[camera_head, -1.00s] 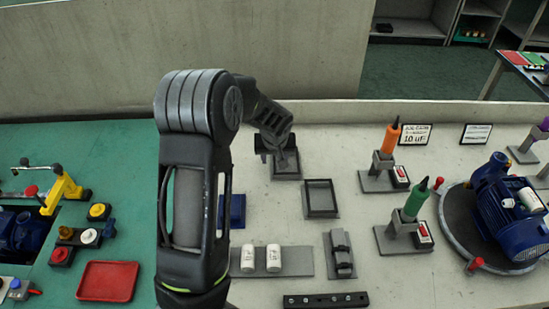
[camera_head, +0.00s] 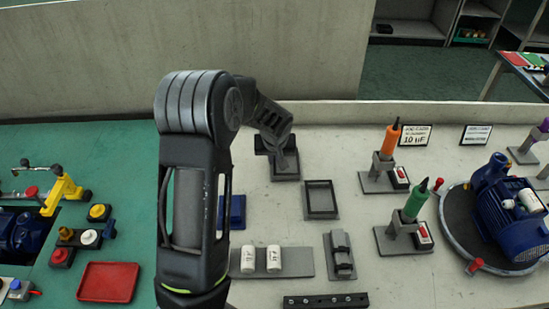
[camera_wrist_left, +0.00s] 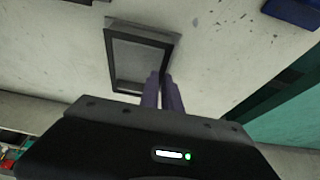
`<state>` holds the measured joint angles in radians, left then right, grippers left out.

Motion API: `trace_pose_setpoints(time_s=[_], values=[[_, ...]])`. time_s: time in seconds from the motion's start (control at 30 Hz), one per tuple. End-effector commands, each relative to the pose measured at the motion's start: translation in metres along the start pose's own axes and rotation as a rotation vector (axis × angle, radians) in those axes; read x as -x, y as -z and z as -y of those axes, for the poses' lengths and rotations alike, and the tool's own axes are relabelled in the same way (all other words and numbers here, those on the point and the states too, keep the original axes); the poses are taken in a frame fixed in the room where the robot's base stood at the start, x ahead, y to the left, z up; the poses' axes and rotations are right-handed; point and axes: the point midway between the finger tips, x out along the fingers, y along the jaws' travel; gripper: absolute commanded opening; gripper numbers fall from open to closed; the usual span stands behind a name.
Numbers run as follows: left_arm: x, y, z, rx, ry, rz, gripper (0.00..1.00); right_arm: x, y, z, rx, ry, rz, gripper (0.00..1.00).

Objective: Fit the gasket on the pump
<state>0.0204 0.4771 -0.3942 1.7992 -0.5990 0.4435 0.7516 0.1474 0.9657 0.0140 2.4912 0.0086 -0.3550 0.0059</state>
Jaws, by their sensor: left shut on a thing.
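The blue pump (camera_head: 503,208) sits on a round grey turntable (camera_head: 452,228) at the far right, well away from the gripper. My right gripper is not in view.
Stands with an orange tool (camera_head: 391,139) and a green tool (camera_head: 415,203) are between the trays and the pump. A red tray (camera_head: 107,283) is at left.

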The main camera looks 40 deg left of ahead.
Motion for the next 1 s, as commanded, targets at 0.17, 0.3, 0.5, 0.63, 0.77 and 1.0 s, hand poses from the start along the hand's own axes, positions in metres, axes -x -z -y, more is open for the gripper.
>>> trace_pose_setpoints(time_s=[0.17,0.3,0.5,0.63,0.77,1.0], values=[[0.005,0.003,0.000,0.000,0.000,0.000,0.00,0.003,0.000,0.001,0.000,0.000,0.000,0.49],[0.013,0.006,0.000,0.000,0.000,-0.001,0.00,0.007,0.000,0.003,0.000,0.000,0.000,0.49],[0.023,0.010,0.000,0.001,-0.001,-0.001,0.00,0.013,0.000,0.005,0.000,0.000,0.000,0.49],[0.029,0.013,0.000,0.001,0.000,-0.001,0.00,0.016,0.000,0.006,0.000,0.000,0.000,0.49],[0.036,0.015,0.000,0.001,0.000,0.000,0.00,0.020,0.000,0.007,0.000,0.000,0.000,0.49],[0.046,0.019,0.000,0.000,-0.001,-0.001,0.00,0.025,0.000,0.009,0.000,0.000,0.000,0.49]])
